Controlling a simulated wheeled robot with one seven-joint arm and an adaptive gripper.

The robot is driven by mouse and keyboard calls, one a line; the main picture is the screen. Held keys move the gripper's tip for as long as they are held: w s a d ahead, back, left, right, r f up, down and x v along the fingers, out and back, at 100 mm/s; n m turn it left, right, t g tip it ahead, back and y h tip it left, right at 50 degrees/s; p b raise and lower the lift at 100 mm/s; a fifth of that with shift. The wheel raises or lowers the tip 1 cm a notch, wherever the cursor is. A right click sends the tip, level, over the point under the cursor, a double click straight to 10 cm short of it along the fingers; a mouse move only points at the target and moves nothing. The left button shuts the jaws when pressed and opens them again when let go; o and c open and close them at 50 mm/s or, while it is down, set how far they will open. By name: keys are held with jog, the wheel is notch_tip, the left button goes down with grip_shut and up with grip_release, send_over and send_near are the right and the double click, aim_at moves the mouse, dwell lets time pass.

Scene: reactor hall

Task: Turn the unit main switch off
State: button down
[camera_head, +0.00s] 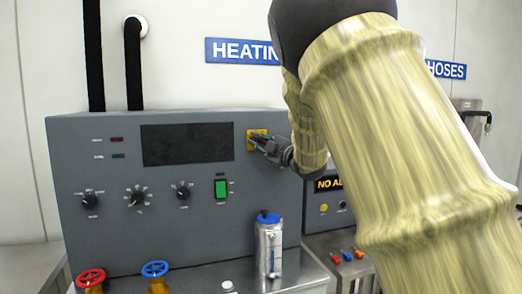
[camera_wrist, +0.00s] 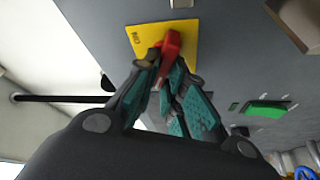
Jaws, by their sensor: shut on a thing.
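The main switch is a red handle (camera_wrist: 171,44) on a yellow plate (camera_wrist: 145,35) fixed to the grey front of the heating unit (camera_head: 105,165). In the head view the yellow plate (camera_head: 252,141) is at the panel's upper right, and my gripper largely hides the red handle. My gripper (camera_head: 264,146) reaches the plate from the right. In the wrist view my gripper (camera_wrist: 160,62) has its fingertips closed around the red handle. The handle's exact angle and most of the plate's lettering cannot be read.
A green rocker switch (camera_head: 221,188) and several black knobs (camera_head: 138,198) are on the panel below. A metal canister with a blue lid (camera_head: 268,245), a red valve wheel (camera_head: 91,277) and a blue one (camera_head: 155,268) stand in front. A second unit (camera_head: 334,211) is at right.

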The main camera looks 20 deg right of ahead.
jog(key=n+g+b, duration=0.1)
jog(key=n, duration=0.1)
jog(key=n+g+b, duration=0.1)
jog(key=n, duration=0.1)
jog(key=shift+f+n, duration=0.2)
jog(key=shift+n, duration=0.2)
dwell(0.4)
jog(key=c, duration=1.5)
grip_release()
jog(key=v, duration=1.2)
